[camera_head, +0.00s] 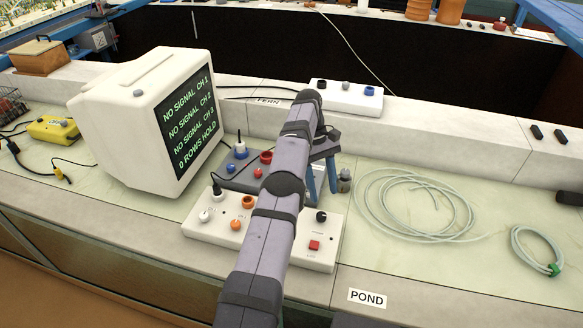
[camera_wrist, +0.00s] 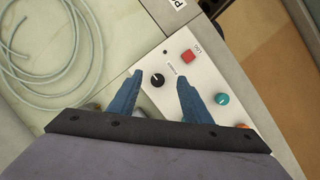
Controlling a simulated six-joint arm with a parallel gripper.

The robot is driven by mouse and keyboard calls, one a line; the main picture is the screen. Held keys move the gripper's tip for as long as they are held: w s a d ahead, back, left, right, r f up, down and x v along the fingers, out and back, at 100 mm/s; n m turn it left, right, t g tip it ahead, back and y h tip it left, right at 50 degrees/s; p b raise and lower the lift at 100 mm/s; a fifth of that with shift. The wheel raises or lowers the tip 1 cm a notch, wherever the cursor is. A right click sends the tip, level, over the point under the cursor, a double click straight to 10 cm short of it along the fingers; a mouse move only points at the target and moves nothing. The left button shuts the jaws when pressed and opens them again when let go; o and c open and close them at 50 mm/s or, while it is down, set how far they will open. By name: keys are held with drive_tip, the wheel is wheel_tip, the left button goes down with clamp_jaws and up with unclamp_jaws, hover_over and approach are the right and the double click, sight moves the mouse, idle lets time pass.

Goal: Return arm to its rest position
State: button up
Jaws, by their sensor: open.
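My gripper (camera_head: 322,181) is above the counter, over the rear right part of a white control box (camera_head: 318,262). Its two blue fingers point down and stand apart with nothing between them. In the wrist view my gripper (camera_wrist: 158,88) is open. The white control box (camera_wrist: 190,68) lies beneath it, with a black knob (camera_wrist: 157,80) seen between the fingers, a red button (camera_wrist: 187,57) and a teal knob (camera_wrist: 222,99). My arm reaches up from the bottom of the head view and hides part of the box.
A white monitor (camera_head: 125,105) stands at the left. A grey box (camera_head: 240,178) with plugs sits behind the white box. A white box (camera_head: 345,97) is on the rear ledge. Coiled tubing (camera_head: 415,207) lies at the right, with a smaller coil (camera_head: 535,252) beyond. Counter near the POND label (camera_head: 367,298) is clear.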

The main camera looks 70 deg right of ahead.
drive_tip(key=w+a+r+n+h, duration=0.15)
drive_tip(key=w+a, duration=0.25)
drive_tip(key=w, duration=0.9)
drive_tip(key=w+a+r+n+h, duration=0.1)
drive_tip(key=w+a+r+n, duration=0.3)
drive_tip(key=w, duration=0.9)
drive_tip(key=w+a+t, duration=0.1)
drive_tip(key=w+a, duration=0.3)
drive_tip(key=a, duration=0.5)
drive_tip(key=w+a, duration=0.5)
drive_tip(key=a, duration=0.3)
drive_tip(key=s+a+f+n+t, duration=0.1)
drive_tip(key=s+a, duration=0.1)
drive_tip(key=a, duration=0.9)
drive_tip(key=s+a+f+n+t, duration=0.1)
drive_tip(key=s+a+n, duration=0.1)
drive_tip(key=a, duration=0.8)
drive_tip(key=s+a+f, duration=0.2)
drive_tip(key=s+a, duration=0.4)
drive_tip(key=a, duration=0.1)
drive_tip(key=shift+s+f+n+h, duration=0.2)
drive_tip(key=shift+s+n+h, duration=0.1)
drive_tip(key=shift+n+h, duration=0.05)
